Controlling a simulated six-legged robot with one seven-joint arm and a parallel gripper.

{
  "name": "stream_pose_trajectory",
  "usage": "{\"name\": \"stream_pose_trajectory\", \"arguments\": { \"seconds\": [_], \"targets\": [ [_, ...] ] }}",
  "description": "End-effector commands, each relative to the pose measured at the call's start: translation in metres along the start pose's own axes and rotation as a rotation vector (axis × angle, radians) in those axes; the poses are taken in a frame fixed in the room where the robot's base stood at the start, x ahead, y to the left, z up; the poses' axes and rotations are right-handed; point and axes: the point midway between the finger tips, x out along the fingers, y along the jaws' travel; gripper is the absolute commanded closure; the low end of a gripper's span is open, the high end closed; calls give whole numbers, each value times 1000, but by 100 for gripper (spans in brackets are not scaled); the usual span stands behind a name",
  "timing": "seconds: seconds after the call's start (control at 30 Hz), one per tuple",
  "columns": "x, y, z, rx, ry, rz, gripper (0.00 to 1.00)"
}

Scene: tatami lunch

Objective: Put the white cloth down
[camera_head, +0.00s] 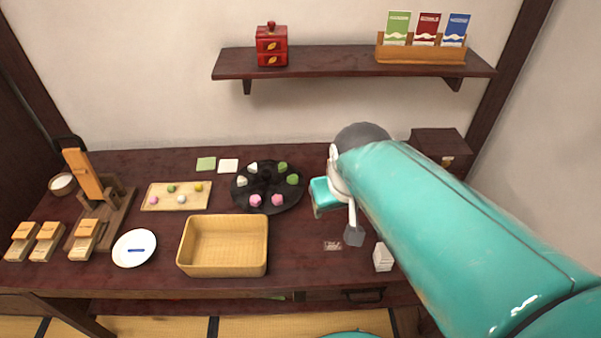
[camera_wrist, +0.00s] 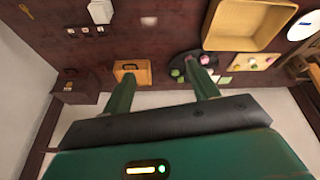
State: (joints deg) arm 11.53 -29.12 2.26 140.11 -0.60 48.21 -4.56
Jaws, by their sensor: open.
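A flat white square (camera_head: 228,166), which looks like the white cloth, lies on the dark table near the wall. It is beside a pale green square (camera_head: 206,163) and left of the round black tray (camera_head: 240,193). My gripper (camera_wrist: 160,68) is open in the wrist view, its two green fingers spread with nothing between them.
A woven basket (camera_head: 222,271) stands at the front middle, with a white plate (camera_head: 134,248) to its left. Wooden board (camera_head: 150,205) and tray hold small sweets. A wooden handled box (camera_wrist: 132,72) and dark chest (camera_head: 440,150) are on the right. A shelf (camera_head: 340,68) hangs above.

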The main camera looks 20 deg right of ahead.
Motion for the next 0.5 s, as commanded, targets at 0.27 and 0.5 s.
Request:
{"name": "stream_pose_trajectory", "arguments": {
  "seconds": [0.27,0.5],
  "targets": [
    [-51,-44,23,-57,127,-82,41],
    [-54,-46,26,-57,134,-89,41]
  ]
}}
